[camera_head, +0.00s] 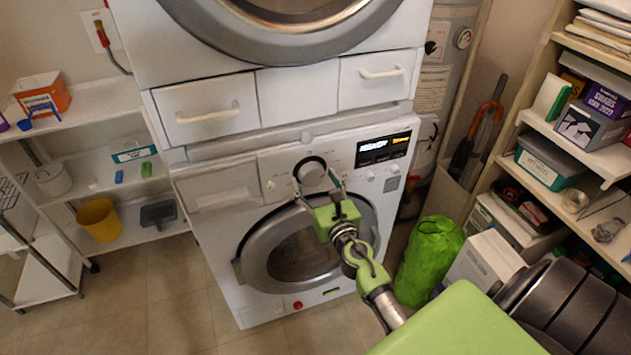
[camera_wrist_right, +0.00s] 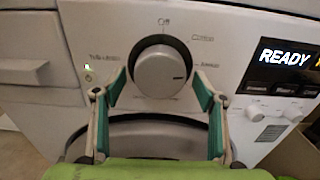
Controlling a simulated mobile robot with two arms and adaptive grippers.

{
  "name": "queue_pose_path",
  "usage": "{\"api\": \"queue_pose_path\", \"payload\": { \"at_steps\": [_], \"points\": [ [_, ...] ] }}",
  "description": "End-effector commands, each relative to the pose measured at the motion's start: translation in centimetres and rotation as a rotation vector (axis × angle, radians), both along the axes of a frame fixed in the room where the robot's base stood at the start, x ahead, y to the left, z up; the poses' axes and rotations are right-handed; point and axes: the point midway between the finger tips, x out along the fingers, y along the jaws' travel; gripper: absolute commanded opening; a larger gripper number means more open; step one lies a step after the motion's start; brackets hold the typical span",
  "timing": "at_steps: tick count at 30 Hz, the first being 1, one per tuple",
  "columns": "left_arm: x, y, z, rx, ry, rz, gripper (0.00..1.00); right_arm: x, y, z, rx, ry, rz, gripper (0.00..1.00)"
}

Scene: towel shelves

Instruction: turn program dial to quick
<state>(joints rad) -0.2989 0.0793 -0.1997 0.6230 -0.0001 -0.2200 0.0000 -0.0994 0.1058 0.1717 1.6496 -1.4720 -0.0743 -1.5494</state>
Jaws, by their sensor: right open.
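The program dial (camera_head: 311,173) is a round silver knob on the white front panel of the lower washing machine (camera_head: 208,232). In the right wrist view the dial (camera_wrist_right: 163,72) is large and near the middle. Its dark pointer mark lies toward the right, slightly below level. Small labels surround it; "Off" seems to be at the top, and the others are too blurred to read surely. My right gripper (camera_head: 317,182) is open, with its fingertips (camera_wrist_right: 160,86) left and right of the dial. I cannot tell whether they touch it. My left gripper is out of view.
The display (camera_wrist_right: 288,62) right of the dial reads "READY". A round door sits below the panel, and another machine (camera_head: 270,47) is stacked above. A green bag (camera_head: 428,262) stands to the right, near loaded shelves (camera_head: 566,128). A rack (camera_head: 95,112) stands left. Floor is free at lower left.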

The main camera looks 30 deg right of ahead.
Motion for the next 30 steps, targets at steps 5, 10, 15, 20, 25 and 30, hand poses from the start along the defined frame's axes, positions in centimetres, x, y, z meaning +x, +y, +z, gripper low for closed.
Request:
{"api": "queue_pose_path", "payload": {
  "at_steps": [5, 10, 15, 20, 25, 30],
  "points": [
    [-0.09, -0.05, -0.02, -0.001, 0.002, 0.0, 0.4, -0.02, -0.01, 0.0, 0.0, 0.0, 0.0, 0.54],
    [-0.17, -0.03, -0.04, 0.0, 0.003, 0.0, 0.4, -0.03, 0.01, 0.0, 0.0, 0.0, 0.0, 0.26],
    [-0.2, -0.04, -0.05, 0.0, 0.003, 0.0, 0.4, -0.04, 0.01, 0.0, 0.006, -0.001, 0.0, 0.26],
    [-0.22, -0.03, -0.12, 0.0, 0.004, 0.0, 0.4, -0.04, 0.03, -0.02, 0.039, -0.009, 0.001, 0.26],
    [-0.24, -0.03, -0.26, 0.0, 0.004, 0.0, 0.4, -0.03, 0.08, -0.04, 0.122, -0.029, 0.001, 0.26],
    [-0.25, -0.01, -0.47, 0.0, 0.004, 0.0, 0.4, -0.03, 0.11, -0.07, 0.255, -0.061, 0.001, 0.26]
  ]
}}
